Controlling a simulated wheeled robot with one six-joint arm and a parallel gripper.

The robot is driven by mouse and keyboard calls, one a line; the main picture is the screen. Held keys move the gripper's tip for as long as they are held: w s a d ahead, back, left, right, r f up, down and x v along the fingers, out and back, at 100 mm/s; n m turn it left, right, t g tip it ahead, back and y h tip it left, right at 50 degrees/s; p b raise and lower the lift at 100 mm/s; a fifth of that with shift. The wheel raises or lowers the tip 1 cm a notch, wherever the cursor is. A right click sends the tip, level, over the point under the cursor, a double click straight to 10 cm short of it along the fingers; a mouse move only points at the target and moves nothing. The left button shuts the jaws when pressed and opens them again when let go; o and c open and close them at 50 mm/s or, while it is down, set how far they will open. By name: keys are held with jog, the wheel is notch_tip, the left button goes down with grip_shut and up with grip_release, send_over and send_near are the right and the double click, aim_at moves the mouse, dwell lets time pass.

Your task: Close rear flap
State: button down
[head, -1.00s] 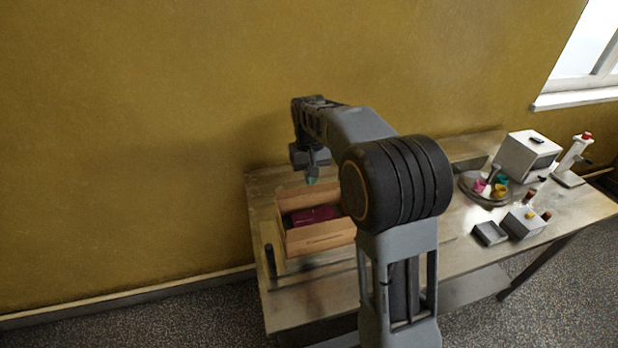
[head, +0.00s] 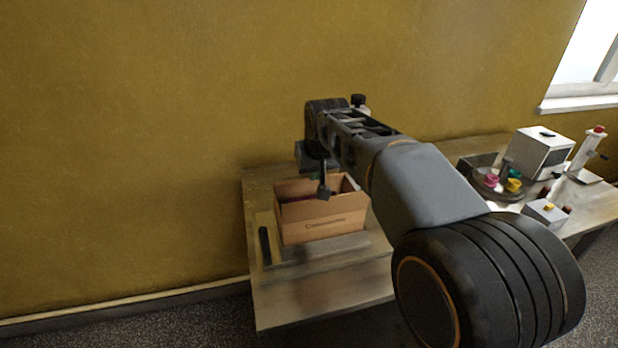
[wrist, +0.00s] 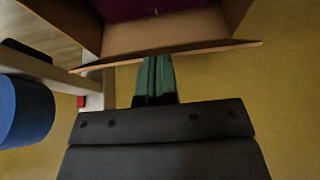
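An open cardboard box (head: 322,229) stands on the left part of the table, with printing on its front. Something dark maroon (wrist: 140,8) lies inside it, and little of it shows in the head view. In the wrist view a flap (wrist: 205,47) runs along the box's edge on the yellow wall's side, seen nearly edge-on; it looks like the rear flap. My gripper (head: 323,192) is over the box in the head view. In the wrist view its green fingers (wrist: 156,62) are together and empty, with tips at the flap's edge. I cannot tell whether they touch it.
A blue cylinder (wrist: 22,110) shows at the left of the wrist view. A round tray (head: 497,190) with coloured items and a white device (head: 543,152) stand at the right. The wall is close behind the table.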

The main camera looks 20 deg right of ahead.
jog(key=f+t+b, duration=0.1)
jog(key=b, duration=0.2)
jog(key=s+f+t+b, duration=0.1)
jog(key=b, duration=0.2)
jog(key=shift+s+f+t, duration=0.2)
jog(key=shift+f+t, duration=0.05)
jog(key=shift+t, duration=0.15)
jog(key=t+b, duration=0.1)
jog(key=b, duration=0.2)
jog(key=shift+s+a+f, duration=0.1)
jog(key=shift+s, duration=0.1)
